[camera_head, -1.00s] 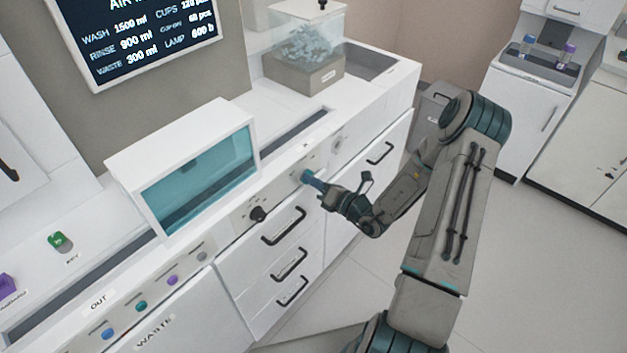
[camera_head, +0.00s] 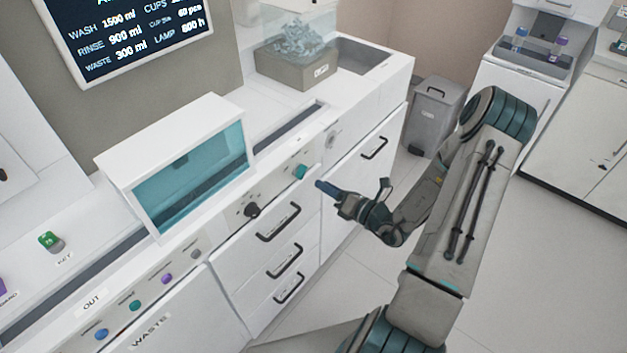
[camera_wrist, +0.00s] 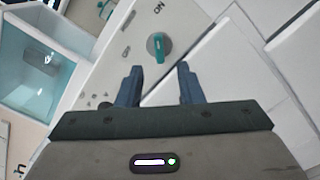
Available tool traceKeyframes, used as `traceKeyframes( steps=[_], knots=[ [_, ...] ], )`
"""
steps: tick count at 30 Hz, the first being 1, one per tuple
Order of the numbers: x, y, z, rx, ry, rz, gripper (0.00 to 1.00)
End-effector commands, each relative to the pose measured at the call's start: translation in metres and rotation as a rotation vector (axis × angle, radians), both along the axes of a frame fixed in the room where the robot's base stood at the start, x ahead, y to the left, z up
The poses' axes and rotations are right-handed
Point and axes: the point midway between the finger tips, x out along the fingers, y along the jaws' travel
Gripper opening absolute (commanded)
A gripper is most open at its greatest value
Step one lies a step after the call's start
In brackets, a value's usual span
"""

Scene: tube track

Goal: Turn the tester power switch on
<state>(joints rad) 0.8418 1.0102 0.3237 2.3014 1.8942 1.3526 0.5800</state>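The tester power switch is a teal rotary knob (camera_head: 300,171) on the sloped front panel, right of a black knob. In the wrist view the knob (camera_wrist: 158,47) sits just beyond my fingertips, and its raised grip lines up with the ON label (camera_wrist: 159,8). I cannot tell which end of the grip is the pointer. My gripper (camera_head: 321,186) is off the panel, to the right of the knob and apart from it. In the wrist view my gripper (camera_wrist: 160,72) is open, with nothing between its fingers.
A black knob (camera_head: 251,210) and drawers with black handles (camera_head: 278,222) are close by on the counter front. A teal-windowed box (camera_head: 190,175) stands on the counter. A grey bin (camera_head: 434,115) stands behind my arm. The floor at right is clear.

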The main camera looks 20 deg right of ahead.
Motion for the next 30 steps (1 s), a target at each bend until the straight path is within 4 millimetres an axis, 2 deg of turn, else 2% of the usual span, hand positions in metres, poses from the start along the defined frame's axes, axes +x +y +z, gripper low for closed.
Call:
traceKeyframes(
  steps=[6,12,30],
  knots=[
    [-0.037,-0.027,-0.001,0.001,0.001,-0.004,0.34],
    [-0.053,-0.039,0.0,0.0,-0.001,-0.002,0.34],
    [-0.056,-0.041,0.0,0.001,0.0,-0.001,0.34]
  ],
)
